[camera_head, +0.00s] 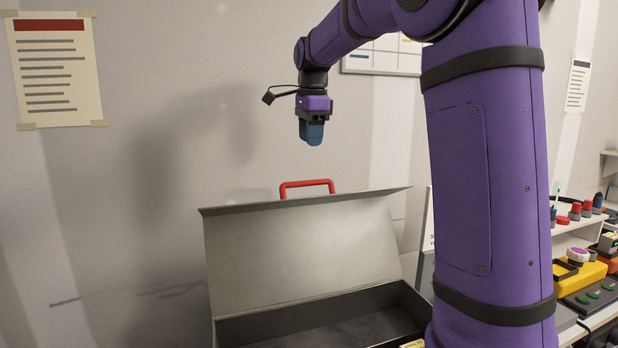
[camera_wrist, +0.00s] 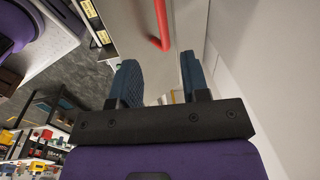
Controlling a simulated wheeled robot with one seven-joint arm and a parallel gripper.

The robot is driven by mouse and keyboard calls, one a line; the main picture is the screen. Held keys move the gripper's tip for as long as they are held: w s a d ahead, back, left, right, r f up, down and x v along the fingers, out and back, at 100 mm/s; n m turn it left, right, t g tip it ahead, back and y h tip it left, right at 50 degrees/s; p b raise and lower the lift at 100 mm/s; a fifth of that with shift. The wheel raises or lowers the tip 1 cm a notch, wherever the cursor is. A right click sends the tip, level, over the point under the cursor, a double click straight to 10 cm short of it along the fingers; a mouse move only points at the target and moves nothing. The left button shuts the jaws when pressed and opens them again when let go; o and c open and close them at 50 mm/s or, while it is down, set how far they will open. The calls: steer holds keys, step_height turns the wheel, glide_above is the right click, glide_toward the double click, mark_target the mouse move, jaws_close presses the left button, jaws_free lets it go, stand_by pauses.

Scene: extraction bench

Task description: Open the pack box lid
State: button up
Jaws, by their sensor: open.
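The pack box (camera_head: 330,322) is a dark grey box at the bottom centre of the head view. Its lid (camera_head: 300,250) stands raised, tilted back towards the wall, and the dark interior shows. A red handle (camera_head: 307,184) sticks up behind the lid's upper edge, and it also shows in the wrist view (camera_wrist: 161,25). My gripper (camera_head: 311,133) hangs above the lid and handle, pointing down and apart from both. In the wrist view its two blue fingers (camera_wrist: 157,85) are spread with nothing between them.
My purple arm covers the right of the box in the head view. A bench at the right carries a yellow device (camera_head: 580,275) and small red-capped items (camera_head: 587,207). A notice (camera_head: 58,70) hangs on the left wall. The space around my gripper is clear.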

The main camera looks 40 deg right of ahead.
steer(key=f, duration=0.3)
steer(key=w+f, duration=0.1)
steer(key=f, duration=0.6)
steer(key=shift+w+d+f, duration=0.15)
steer(key=shift+d+f, duration=0.1)
steer(key=shift+f, duration=0.15)
steer(key=shift+c, duration=0.3)
jaws_close()
